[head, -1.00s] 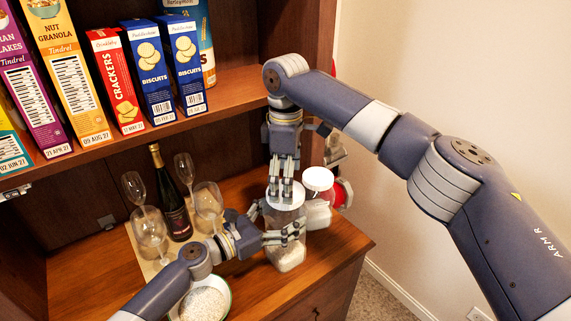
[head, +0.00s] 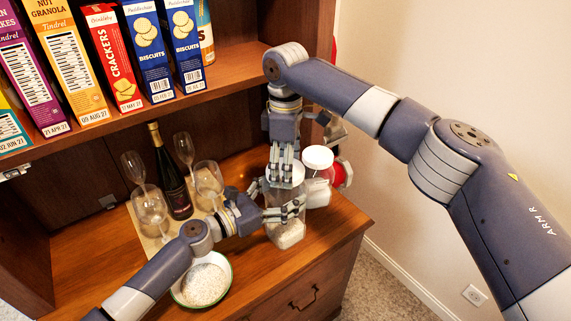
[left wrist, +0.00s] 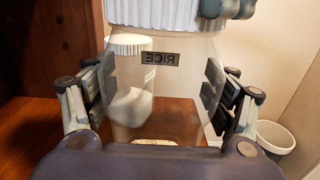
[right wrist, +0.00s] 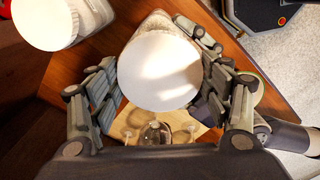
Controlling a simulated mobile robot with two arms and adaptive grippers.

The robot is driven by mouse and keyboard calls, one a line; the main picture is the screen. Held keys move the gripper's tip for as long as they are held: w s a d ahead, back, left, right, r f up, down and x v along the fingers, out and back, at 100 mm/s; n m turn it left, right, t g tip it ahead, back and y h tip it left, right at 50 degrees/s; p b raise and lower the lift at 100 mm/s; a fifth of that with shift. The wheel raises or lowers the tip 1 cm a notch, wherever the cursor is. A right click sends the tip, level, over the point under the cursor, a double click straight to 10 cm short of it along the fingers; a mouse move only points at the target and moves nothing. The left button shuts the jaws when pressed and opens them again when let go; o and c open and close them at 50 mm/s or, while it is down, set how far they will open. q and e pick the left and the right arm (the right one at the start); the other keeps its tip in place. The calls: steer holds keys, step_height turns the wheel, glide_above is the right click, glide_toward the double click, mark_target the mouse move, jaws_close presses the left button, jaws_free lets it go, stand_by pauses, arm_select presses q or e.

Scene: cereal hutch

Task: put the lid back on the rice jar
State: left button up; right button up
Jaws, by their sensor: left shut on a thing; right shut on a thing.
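The clear rice jar (head: 289,236) stands on the counter near its front right edge, with some rice at the bottom. Its RICE label (left wrist: 160,58) reads mirrored through the glass in the left wrist view. My left gripper (head: 285,212) is shut around the jar's body. The white lid (right wrist: 160,70) is at the jar's mouth, its ribbed rim (left wrist: 155,14) directly above the glass shoulder. My right gripper (head: 283,170) points down and is shut on the lid's sides. I cannot tell whether the lid is fully seated.
A second white-lidded jar (head: 318,158) stands close behind the rice jar, with a red item (head: 344,173) beside it. A bowl of rice (head: 205,283) is at front left. Wine glasses (head: 150,207) and a dark bottle (head: 173,180) stand left. Boxes (head: 112,60) fill the shelf above.

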steer(key=m, duration=0.4)
steer(key=shift+f+m, duration=0.1)
steer(key=shift+m, duration=0.3)
steer(key=o, duration=1.1)
steer(key=shift+o, duration=0.2)
steer(key=shift+r, duration=2.3)
steer(key=shift+c, duration=0.3)
step_height(320, 180, up, 4)
steer(key=shift+f, duration=0.25)
steer(key=shift+n, duration=0.3)
